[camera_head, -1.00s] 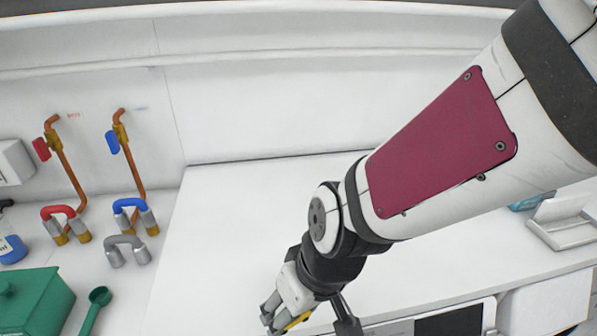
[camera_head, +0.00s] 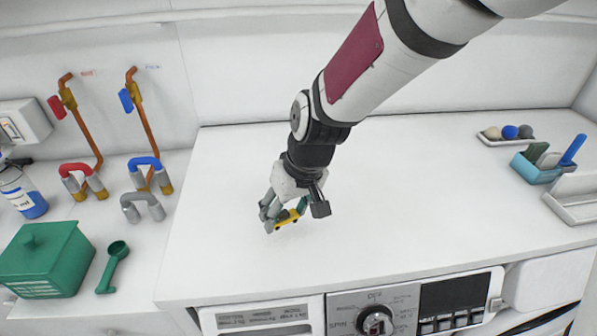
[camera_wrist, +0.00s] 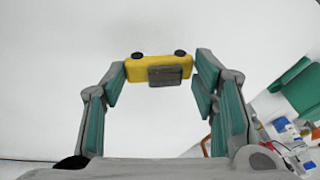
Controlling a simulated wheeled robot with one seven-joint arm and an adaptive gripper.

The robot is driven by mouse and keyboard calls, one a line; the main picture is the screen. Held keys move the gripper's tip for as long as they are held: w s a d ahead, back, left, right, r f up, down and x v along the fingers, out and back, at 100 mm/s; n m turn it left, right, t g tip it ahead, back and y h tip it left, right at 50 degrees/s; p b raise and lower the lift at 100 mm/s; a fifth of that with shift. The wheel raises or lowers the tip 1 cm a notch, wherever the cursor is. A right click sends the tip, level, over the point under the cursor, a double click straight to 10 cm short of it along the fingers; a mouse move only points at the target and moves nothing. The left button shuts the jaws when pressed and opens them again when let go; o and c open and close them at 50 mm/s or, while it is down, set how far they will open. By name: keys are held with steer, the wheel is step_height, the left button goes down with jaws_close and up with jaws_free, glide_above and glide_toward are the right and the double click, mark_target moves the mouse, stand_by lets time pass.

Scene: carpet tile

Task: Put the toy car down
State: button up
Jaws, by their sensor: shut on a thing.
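The toy car (camera_head: 287,217) is yellow with dark wheels and a dark window. My gripper (camera_head: 285,212) is shut on it, over the white top of the machine (camera_head: 420,190). In the wrist view the toy car (camera_wrist: 158,68) sits between the green-padded fingertips of my gripper (camera_wrist: 160,72), with its wheels toward the top of the picture. The fingers hide part of the car in the head view. I cannot tell whether the car touches the white top.
The white top around my gripper is clear. At right are a tray of balls (camera_head: 506,140), a blue caddy (camera_head: 535,170) and a white tray (camera_head: 578,207). At left are a green box (camera_head: 45,260), a green scoop (camera_head: 112,268) and pipe fittings (camera_head: 143,207). A control panel (camera_head: 400,312) lines the front.

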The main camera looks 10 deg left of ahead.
mark_target(285, 221)
steer(key=shift+d+p+x, duration=0.15)
steer(key=shift+d+x, duration=0.05)
steer(key=shift+x, duration=0.7)
steer(key=shift+d+p+x, duration=0.15)
steer(key=shift+x, duration=0.75)
steer(key=shift+w+f, duration=0.1)
steer(key=shift+f, duration=0.05)
steer(key=o, duration=1)
steer(key=b+v, duration=0.1)
steer(key=v, duration=1.1)
steer(key=s+d+r+m+t+h, duration=0.1)
steer(key=s+d+r+m, duration=0.1)
steer(key=d, duration=0.6)
steer(key=s+d+r+m+t+h, duration=0.1)
steer(key=s+d+r+m, duration=0.1)
steer(key=s+d+r, duration=0.3)
steer(key=s+d+r+m+t+h, duration=0.1)
steer(key=s+d+r+m+t, duration=0.1)
steer(key=s+d, duration=0.4)
steer(key=shift+s+d+r+m, duration=0.1)
steer(key=shift+d+r+m, duration=0.1)
steer(key=shift+d, duration=0.7)
steer(key=shift+w+d+r+m, duration=0.1)
steer(key=shift+d+r+m, duration=0.15)
steer(key=shift+d, duration=0.65)
steer(key=shift+s+d+r+m, duration=0.1)
steer(key=shift+d+r+m, duration=0.1)
steer(key=shift+d, duration=0.65)
